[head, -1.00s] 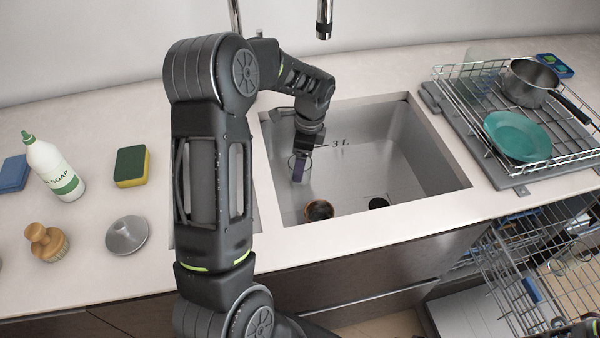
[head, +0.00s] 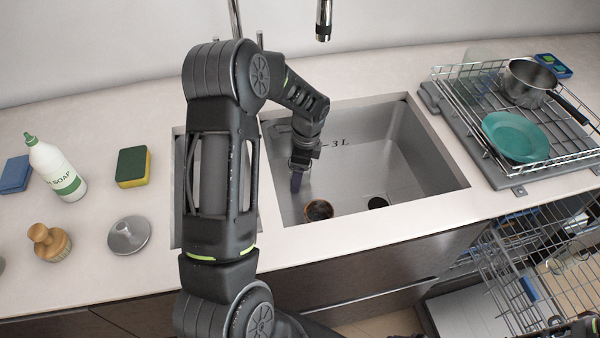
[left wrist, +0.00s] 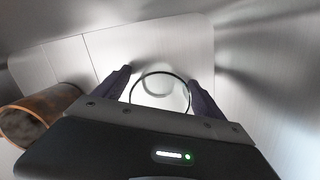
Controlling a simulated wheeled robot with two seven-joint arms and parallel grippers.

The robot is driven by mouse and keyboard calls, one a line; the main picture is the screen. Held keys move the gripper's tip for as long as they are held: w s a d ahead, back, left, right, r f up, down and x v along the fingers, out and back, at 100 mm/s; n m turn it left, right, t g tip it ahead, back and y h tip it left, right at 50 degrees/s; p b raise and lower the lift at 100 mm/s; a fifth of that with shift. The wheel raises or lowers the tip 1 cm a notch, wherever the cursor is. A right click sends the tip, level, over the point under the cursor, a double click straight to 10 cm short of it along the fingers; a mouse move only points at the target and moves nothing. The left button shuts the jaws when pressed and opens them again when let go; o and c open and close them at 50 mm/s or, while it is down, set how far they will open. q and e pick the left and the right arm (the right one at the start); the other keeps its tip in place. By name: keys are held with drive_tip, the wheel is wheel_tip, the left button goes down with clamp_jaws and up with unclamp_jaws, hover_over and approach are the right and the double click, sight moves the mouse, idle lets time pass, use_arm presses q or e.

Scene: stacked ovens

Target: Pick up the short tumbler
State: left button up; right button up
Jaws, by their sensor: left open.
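A clear glass tumbler (left wrist: 158,86) with a thin dark rim shows in the left wrist view, on the sink floor. My left gripper (left wrist: 160,92) is open, and its two purple fingers stand on either side of the rim. I cannot tell whether they touch the glass. In the head view my left gripper (head: 296,182) points down into the left part of the sink, and I cannot make out the tumbler there.
A brown cup (head: 318,209) lies near the gripper in the metal sink (head: 410,155); it also shows in the left wrist view (left wrist: 34,118). Sink walls surround the gripper. A wire dish rack (head: 450,85) stands at right; a soap bottle (head: 55,170) and sponge (head: 132,167) at left.

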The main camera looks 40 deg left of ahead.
use_arm(q)
clamp_jaws()
wheel_tip(320, 180, up, 10)
drive_tip(key=shift+b, duration=0.4)
idle(1.1)
idle(0.4)
